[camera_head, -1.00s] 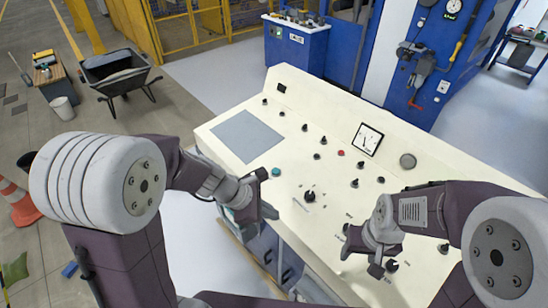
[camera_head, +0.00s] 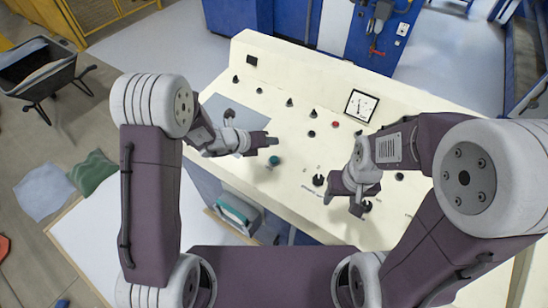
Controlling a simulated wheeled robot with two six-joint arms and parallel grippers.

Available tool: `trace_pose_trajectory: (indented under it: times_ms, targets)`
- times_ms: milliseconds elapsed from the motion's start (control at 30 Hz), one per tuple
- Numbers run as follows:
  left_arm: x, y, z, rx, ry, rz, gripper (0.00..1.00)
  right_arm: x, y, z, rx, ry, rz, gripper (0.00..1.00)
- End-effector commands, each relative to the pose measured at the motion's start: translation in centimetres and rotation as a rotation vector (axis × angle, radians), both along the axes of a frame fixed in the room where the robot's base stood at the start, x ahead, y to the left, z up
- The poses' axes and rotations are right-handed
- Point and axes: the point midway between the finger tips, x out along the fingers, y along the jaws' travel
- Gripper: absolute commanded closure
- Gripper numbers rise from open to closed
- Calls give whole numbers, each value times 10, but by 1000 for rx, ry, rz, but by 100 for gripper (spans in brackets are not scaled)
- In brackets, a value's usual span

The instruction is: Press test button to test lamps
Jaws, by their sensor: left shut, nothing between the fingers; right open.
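The cream console (camera_head: 300,75) slopes across the middle, carrying several black knobs, a red button (camera_head: 335,124) and a teal button (camera_head: 274,160). I cannot tell which control is the test button, as labels are too small to read. My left gripper (camera_head: 271,141) is shut and empty, over the panel just above the teal button in the picture; I cannot tell that it touches anything. My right gripper (camera_head: 342,203) is open and empty, over the front part of the console, right of a large black knob (camera_head: 318,180). It hides part of the panel there.
A square gauge (camera_head: 361,106) sits near the console's back. A grey panel (camera_head: 229,113) lies at its left, partly behind my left arm. Blue cabinets (camera_head: 240,17) stand behind. A wheelbarrow (camera_head: 40,70) and cloths (camera_head: 92,172) are on the floor at left.

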Motion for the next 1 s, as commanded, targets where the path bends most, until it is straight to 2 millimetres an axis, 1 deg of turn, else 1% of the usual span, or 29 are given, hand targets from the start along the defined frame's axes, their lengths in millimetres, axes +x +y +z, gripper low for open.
trace_pose_trajectory:
  times_ms: [233, 367, 567, 833, 900, 1000]
  targets:
    - [0, 0, -2, 1, -1, 0, 100, 0, 0, -2, 0, 0, 0, 45]
    - [1, 0, -11, 1, -1, 0, 100, 0, 0, -9, 0, 0, 0, 45]
    - [3, -1, -36, 1, -1, 0, 100, 0, 0, -30, 0, 0, 0, 45]
    - [6, -3, -78, 0, -1, -1, 100, 0, 0, -65, 0, 0, 0, 45]
    - [7, -3, -85, 1, -1, -1, 100, 0, 0, -71, 0, 0, 0, 45]
    - [8, -4, -89, 1, -1, -1, 100, 1, 0, -75, 0, 0, 0, 45]
